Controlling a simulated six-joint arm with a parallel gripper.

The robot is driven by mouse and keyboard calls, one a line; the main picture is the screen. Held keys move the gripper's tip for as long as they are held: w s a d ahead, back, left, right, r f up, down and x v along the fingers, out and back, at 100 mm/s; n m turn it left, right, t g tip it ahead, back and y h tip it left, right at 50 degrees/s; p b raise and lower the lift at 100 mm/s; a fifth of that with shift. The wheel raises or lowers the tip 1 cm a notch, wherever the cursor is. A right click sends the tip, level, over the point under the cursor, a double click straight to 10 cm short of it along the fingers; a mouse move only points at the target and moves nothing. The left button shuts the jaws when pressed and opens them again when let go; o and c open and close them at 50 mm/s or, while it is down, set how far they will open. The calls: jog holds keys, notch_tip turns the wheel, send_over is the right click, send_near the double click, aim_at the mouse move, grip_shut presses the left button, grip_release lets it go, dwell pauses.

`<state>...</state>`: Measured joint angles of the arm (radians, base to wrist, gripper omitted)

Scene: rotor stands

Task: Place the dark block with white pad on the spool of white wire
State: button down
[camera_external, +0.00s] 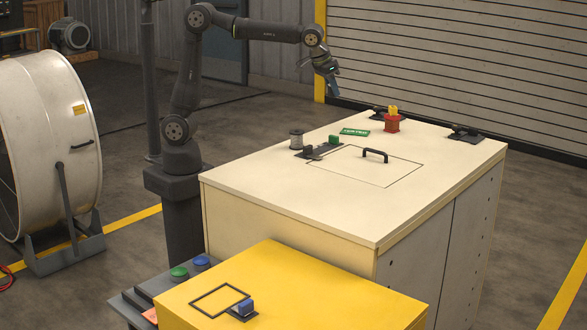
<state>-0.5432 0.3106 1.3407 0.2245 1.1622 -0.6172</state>
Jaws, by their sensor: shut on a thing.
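My gripper (330,82) is raised in the air above the back left part of the cream cabinet top, pointing down. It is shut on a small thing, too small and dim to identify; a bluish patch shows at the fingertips. The spool of white wire (296,141) stands upright on the cabinet top, below and left of my gripper, with a dark rim on top. A small dark block (308,150) sits just right of the spool; I cannot see a white pad on it.
A black handle (375,155) rises from the cabinet top (370,220), whose front is clear. A blue block (245,306) is on the yellow table (310,300).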

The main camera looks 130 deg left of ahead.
jog(key=s+d+f+m, duration=0.1)
jog(key=s+d, duration=0.2)
jog(key=d, duration=0.3)
jog(key=s+d+m+t+h, duration=0.1)
jog(key=s+d, duration=0.2)
jog(key=d, duration=0.4)
jog(key=s+d+f+m, duration=0.1)
jog(key=s+d+m, duration=0.1)
jog(key=s+d, duration=0.3)
send_over(301, 131)
jog(key=d, duration=0.2)
jog(key=f, duration=0.7)
jog(key=shift+s+a, duration=0.25)
jog(key=shift+s, duration=0.15)
jog(key=shift+f, duration=1.95)
jog(key=shift+f, duration=0.2)
jog(key=c, duration=1.3)
grip_release()
